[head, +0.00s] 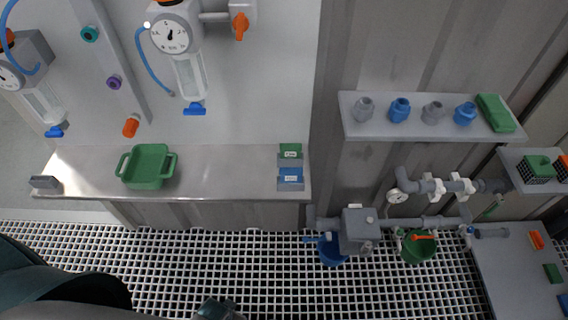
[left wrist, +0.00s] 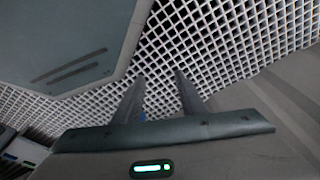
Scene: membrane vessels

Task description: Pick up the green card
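The green card (head: 290,151) stands in a grey holder at the right end of the metal counter in the head view, with a blue card (head: 290,175) in a holder just in front of it. My left gripper (left wrist: 158,92) shows in the left wrist view with its two fingers apart and nothing between them, above the white floor grating. It is far from the green card. My right gripper is not clearly seen in either view.
A green tray (head: 147,167) sits on the counter (head: 225,170). A shelf (head: 420,130) with several fittings hangs at the right. Pipes, a blue bucket (head: 333,254) and a green bucket (head: 418,248) stand below it. The grating (head: 200,255) before the counter is mostly clear.

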